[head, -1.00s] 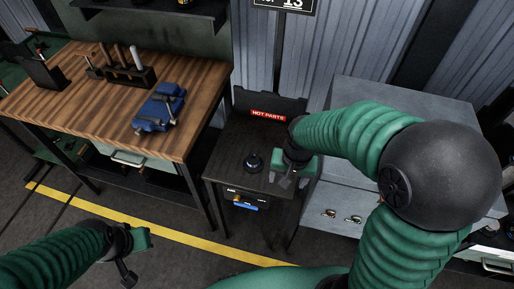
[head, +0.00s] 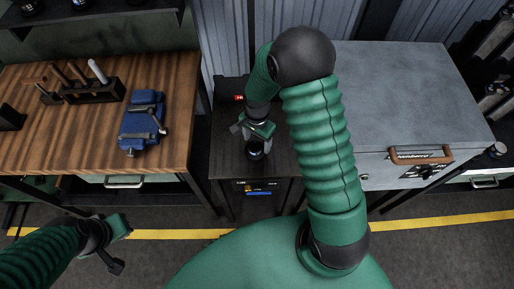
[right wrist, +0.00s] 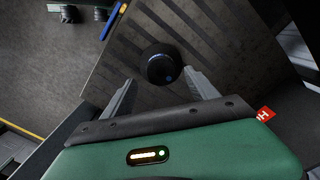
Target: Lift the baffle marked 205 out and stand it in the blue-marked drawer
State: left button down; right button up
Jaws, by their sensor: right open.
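A black round piece (head: 257,152) stands on the small dark table (head: 228,150); no 205 marking is readable, so I cannot tell whether it is the baffle. In the right wrist view the black piece (right wrist: 162,62) shows between and just beyond my fingertips, touching neither. My right gripper (head: 254,138) is open and empty over it; its spread fingers (right wrist: 160,78) show in the wrist view. A blue strip (head: 258,193) marks the small table's front; it also shows in the wrist view (right wrist: 113,20). My left gripper (head: 118,245) hangs low at left, its opening unclear.
A wooden bench (head: 60,135) with a blue vice (head: 143,122) and a tool rack (head: 92,92) stands at left. A grey cabinet (head: 400,95) with a brown handle (head: 420,156) stands at right. A yellow line (head: 180,234) crosses the floor.

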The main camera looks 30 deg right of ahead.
jog(key=shift+a+f, duration=0.1)
jog(key=shift+f, duration=0.75)
jog(key=shift+w+a+f, duration=0.15)
jog(key=shift+a+f, duration=0.1)
jog(key=shift+a, duration=0.2)
jog(key=shift+a+r, duration=0.15)
jog(key=shift+c, duration=0.8)
jog(key=shift+d, duration=0.5)
jog(key=c, duration=1)
jog(key=shift+a, duration=0.1)
grip_shut()
jog(key=shift+a, duration=0.1)
